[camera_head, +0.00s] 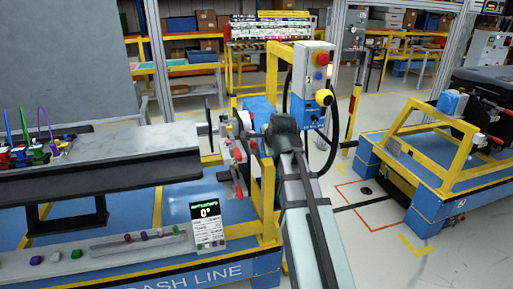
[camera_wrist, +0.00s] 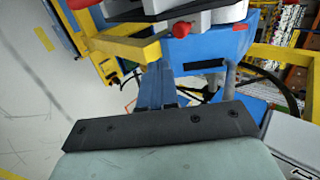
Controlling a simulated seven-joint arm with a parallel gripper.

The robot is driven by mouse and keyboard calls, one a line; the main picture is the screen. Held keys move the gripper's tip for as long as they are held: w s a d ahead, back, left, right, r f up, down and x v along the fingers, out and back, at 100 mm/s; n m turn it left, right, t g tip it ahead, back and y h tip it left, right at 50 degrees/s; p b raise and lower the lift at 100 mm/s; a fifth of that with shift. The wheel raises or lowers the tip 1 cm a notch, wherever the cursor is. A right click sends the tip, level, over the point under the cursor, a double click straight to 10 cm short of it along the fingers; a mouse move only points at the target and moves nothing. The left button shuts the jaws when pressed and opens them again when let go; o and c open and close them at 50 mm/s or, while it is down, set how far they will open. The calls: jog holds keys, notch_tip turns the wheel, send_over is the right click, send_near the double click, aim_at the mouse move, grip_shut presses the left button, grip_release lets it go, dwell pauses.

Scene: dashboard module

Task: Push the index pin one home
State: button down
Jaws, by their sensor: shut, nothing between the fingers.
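My gripper (camera_head: 262,138) is at the yellow end frame of the dash line fixture, at the right end of the grey beam (camera_head: 120,150). It is shut and appears empty. Its fingertips are hard to make out against the fixture parts. Small red-handled parts (camera_head: 238,154) sit on the frame just left of my gripper, and another red handle (camera_head: 238,190) is lower down. I cannot tell which of them is index pin one. In the wrist view, a red knob (camera_wrist: 181,29) and a red handle (camera_wrist: 240,25) show near the top, beyond the blue fixture body (camera_wrist: 205,50).
A display reading 0° (camera_head: 208,222) stands on the front ledge. Coloured clips (camera_head: 22,150) stand at the left. A control box with a yellow button (camera_head: 312,75) rises behind my gripper. A second blue and yellow fixture (camera_head: 440,165) stands right, across open floor.

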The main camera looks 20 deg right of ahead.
send_near(254, 143)
jog(key=shift+s+f+x, duration=0.2)
jog(key=shift+f+x, duration=0.05)
jog(key=shift+x, duration=1.05)
jog(key=shift+s+f+x, duration=0.2)
jog(key=shift+s+x, duration=0.05)
jog(key=shift+x, duration=1)
jog(key=shift+s+f+x, duration=0.2)
jog(key=shift+f+x, duration=0.05)
jog(key=shift+x, duration=1.05)
jog(key=shift+d, duration=0.1)
jog(key=w, duration=0.2)
jog(key=shift+w, duration=0.35)
